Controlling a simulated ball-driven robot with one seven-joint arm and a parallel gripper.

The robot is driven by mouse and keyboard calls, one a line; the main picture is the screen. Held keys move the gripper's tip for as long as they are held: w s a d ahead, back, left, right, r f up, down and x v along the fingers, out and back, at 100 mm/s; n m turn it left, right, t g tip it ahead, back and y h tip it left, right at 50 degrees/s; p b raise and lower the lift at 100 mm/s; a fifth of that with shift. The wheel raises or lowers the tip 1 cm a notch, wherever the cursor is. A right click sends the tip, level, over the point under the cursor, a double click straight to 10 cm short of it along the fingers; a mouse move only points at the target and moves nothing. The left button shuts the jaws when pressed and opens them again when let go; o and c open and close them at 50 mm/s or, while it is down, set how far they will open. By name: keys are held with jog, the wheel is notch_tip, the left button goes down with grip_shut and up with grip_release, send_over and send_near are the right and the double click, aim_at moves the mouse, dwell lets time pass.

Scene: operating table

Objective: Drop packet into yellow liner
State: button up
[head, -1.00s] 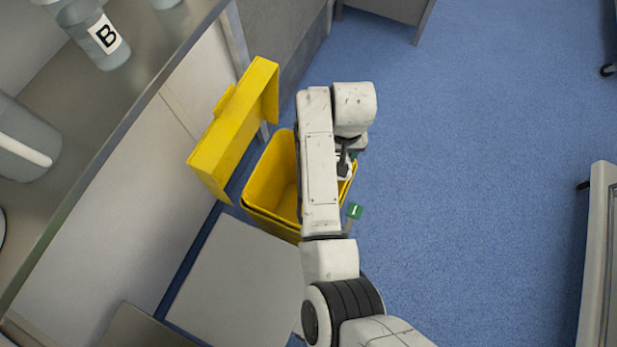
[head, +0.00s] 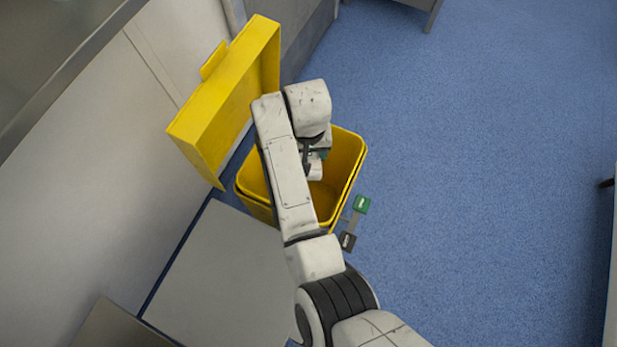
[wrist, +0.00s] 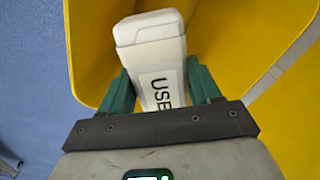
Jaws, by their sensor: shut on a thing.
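The packet (wrist: 155,55) is a white block with a black-on-white label reading "USE", the rest of it cut off. My gripper (wrist: 160,88) is shut on it, with a green finger on each side, in the wrist view. In the head view my gripper (head: 318,160) points down over the opening of the yellow bin, and only a small pale part of the packet shows below it. The yellow liner (head: 345,150) lines the open bin; its wall also shows behind the packet in the wrist view (wrist: 235,40). My arm hides part of the opening.
The bin's yellow lid (head: 225,95) stands open on the left, close to the cabinet. Green and dark pedals (head: 361,205) stick out at the bin's front right. A pale box top (head: 225,275) is nearer me. Blue floor (head: 480,150) is clear on the right.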

jog(key=shift+f+b, duration=1.05)
jog(key=shift+f, duration=0.25)
jog(key=o, duration=1.1)
jog(key=shift+o, duration=0.2)
jog(key=shift+r, duration=0.1)
notch_tip(320, 180, up, 11)
jog(key=p, duration=0.3)
